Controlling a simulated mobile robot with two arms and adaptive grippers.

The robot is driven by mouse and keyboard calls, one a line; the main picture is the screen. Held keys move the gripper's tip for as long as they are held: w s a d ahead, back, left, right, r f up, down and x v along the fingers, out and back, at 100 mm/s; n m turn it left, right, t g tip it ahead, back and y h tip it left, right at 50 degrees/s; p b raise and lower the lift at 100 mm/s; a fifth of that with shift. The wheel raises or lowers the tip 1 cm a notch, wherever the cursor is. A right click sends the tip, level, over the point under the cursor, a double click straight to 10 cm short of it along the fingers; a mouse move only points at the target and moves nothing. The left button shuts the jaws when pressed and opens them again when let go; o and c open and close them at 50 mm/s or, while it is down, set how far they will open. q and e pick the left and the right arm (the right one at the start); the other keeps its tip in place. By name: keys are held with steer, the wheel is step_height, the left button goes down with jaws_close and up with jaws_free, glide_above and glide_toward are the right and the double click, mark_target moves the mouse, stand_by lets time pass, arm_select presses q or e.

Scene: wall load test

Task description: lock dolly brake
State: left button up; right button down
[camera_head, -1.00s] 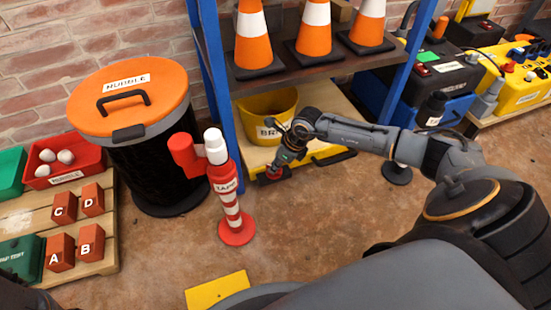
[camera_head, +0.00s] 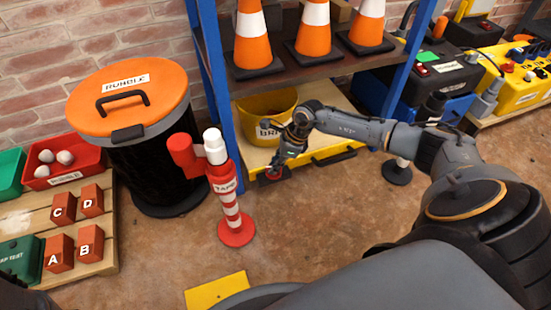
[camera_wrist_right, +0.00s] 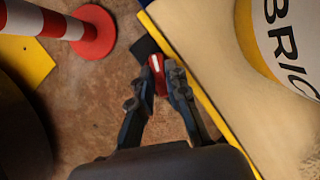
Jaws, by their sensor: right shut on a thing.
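The dolly is a low yellow-edged platform (camera_head: 325,141) on the lower level of the blue rack, with a yellow bucket (camera_head: 262,108) on it. A small red brake part (camera_head: 275,172) sits at its front left edge, low near the floor. My right gripper (camera_head: 279,165) reaches down to it. In the right wrist view, the gripper (camera_wrist_right: 158,78) is shut on the red brake part (camera_wrist_right: 157,64), beside the dolly's yellow edge (camera_wrist_right: 190,75). The fingers partly hide the brake part. My left gripper is not in view.
A red-and-white striped post (camera_head: 230,200) stands on the floor left of my right gripper. A black bin with an orange lid (camera_head: 130,95) is farther left. Orange cones (camera_head: 252,45) stand on the shelf above. A yellow plate (camera_head: 217,291) lies in front. Floor between is clear.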

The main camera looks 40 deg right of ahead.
steer(key=c, duration=1.3)
jaws_free()
steer(key=shift+m, duration=0.3)
